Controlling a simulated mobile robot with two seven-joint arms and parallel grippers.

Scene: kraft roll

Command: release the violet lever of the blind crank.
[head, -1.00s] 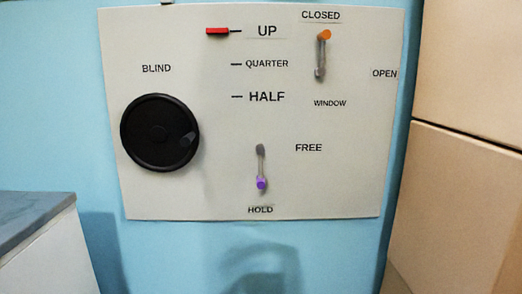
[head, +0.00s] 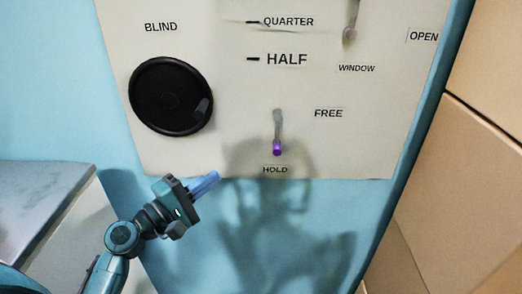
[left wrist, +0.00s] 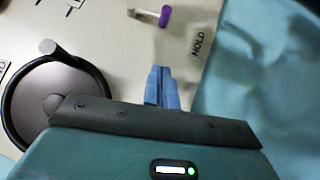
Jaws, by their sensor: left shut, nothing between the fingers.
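The violet lever (head: 277,148) hangs from its grey arm on the pale panel (head: 225,150). Its violet end points down at the HOLD label, with FREE up to its right. It also shows in the left wrist view (left wrist: 165,16), near the top. The black blind crank wheel (head: 171,96) with its small knob is on the panel to the left. My left gripper (head: 212,180) is below the panel's lower edge in the head view, left of and lower than the lever. Its blue fingers are shut and empty, apart from the lever. My right gripper is not in view.
A grey-topped cabinet (head: 40,190) stands at the left. Tan boxes or cabinet doors (head: 455,170) fill the right side. The grey window lever (head: 350,25) is cut off at the top. The blue wall below the panel is clear, with arm shadows on it.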

